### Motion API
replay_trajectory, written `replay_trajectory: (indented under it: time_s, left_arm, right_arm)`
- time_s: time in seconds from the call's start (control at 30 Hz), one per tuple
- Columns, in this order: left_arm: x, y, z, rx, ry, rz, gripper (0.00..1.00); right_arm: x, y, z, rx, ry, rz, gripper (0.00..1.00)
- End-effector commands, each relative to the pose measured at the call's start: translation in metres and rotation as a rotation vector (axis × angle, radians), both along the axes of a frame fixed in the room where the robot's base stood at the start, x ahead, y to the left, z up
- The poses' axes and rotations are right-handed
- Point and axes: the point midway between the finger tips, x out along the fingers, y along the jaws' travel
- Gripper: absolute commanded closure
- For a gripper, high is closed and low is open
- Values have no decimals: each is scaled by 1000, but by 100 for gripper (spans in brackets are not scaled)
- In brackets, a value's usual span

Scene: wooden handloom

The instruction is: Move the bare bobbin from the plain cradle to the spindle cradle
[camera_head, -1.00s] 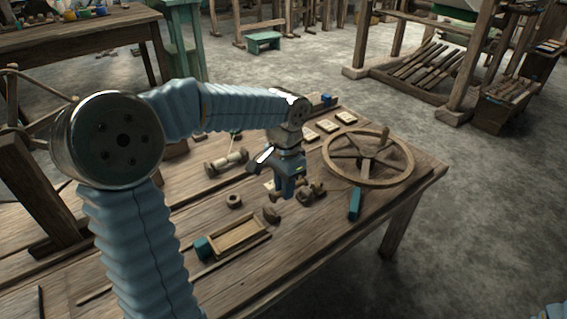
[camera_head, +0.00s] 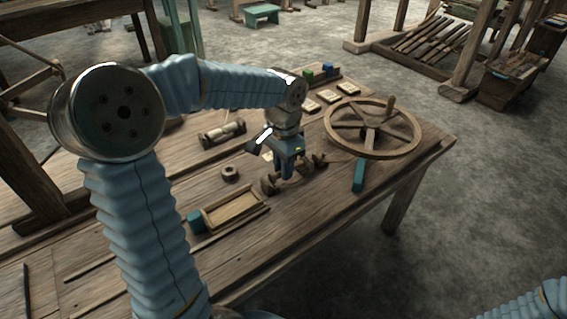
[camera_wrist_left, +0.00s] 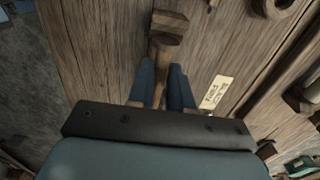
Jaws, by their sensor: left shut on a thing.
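My left gripper (camera_head: 287,176) points down at the table and is shut on the bare bobbin, a dark brown wooden piece. In the left wrist view the bobbin (camera_wrist_left: 160,62) shows between the two blue fingers (camera_wrist_left: 163,84). It sits low, at a cradle of brown wooden blocks; one cradle block (camera_head: 268,185) shows left of the fingers, and a block also shows in the left wrist view (camera_wrist_left: 170,20). The fingers hide whether the bobbin rests in it. I cannot tell from lettering which cradle this is. My right gripper is out of view.
A spoked wheel (camera_head: 408,145) stands close to the right. A pale wound spool (camera_head: 222,132) lies behind left. A wooden ring (camera_head: 230,173) and a shallow tray (camera_head: 236,222) lie left of the gripper. Small cards (camera_head: 329,95) lie behind. Bare tabletop lies in front.

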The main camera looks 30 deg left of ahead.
Motion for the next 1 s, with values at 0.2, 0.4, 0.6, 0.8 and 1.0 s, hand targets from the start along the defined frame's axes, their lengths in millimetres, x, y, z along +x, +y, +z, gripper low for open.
replay_trajectory:
  time_s: [0.2, 0.4, 0.6, 0.8, 1.0]
  left_arm:
    - [0, 0, -12, 0, 1, 0, 100]
    - [0, 0, -11, 0, 1, 0, 100]
    - [0, 0, -11, 0, 0, 0, 51]
    - [0, 0, -11, 0, 0, 0, 50]
    - [0, 0, -1, 0, -2, 1, 50]
  right_arm:
    - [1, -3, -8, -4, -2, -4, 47]
    - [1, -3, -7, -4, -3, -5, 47]
    - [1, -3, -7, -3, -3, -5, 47]
    - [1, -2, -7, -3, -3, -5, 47]
    - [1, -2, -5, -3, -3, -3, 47]
